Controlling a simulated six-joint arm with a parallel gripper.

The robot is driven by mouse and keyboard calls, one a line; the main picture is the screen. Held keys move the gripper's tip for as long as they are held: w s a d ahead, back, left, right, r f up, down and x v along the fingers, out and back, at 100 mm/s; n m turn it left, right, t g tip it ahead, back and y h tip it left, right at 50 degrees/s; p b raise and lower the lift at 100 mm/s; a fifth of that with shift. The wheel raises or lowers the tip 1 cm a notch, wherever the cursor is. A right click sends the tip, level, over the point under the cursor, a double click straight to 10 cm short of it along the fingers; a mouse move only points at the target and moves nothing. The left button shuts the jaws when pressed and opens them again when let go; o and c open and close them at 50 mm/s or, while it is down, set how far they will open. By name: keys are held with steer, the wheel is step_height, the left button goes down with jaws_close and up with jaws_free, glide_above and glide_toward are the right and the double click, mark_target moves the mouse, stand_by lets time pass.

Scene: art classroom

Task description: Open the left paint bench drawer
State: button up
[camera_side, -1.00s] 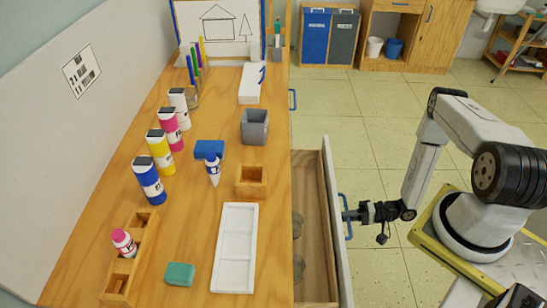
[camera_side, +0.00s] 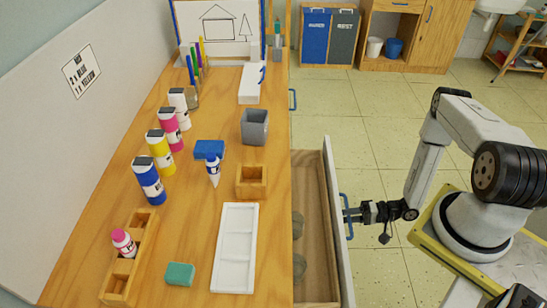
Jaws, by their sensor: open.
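The paint bench drawer (camera_side: 318,200) at the near part of the bench (camera_side: 112,185) is pulled out. Its wooden inside shows, with a few round, dim items (camera_side: 298,228) partly under the bench edge. Its pale front carries a blue handle (camera_side: 350,228). My gripper (camera_side: 352,215) is at this handle, fingers pointing left at the drawer front. The fingers are open; they are small here, and I cannot tell whether they touch the handle. A second blue handle (camera_side: 293,99) shows farther along the bench, on a drawer front that appears closed.
Paint bottles (camera_side: 149,181), a wooden rack (camera_side: 130,258), a white palette (camera_side: 235,247), a teal sponge (camera_side: 180,273), a grey cup (camera_side: 254,126) and a wooden box (camera_side: 251,181) stand on the bench. Tiled floor (camera_side: 380,150) lies open between bench and my base.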

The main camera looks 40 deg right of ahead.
step_height(320, 180, up, 8)
steer(key=s+d, duration=0.1)
steer(key=d, duration=0.1)
steer(key=shift+s+f, duration=0.2)
steer(key=shift+s, duration=0.2)
steer(key=shift+o, duration=0.3)
stand_by(0.3)
step_height(320, 180, up, 7)
steer(key=shift+w+a+f+g+h, duration=0.1)
steer(key=shift+w+f+g+h, duration=0.1)
steer(key=shift+f+g+h, duration=1)
steer(key=shift+w+a+f+g+h, duration=0.15)
steer(key=shift+f+g+h, duration=0.3)
steer(key=shift+g+h, duration=1.5)
steer(key=shift+w+f+g+h, duration=0.2)
steer(key=shift+f+g+h, duration=0.6)
steer(key=shift+g+h, duration=0.75)
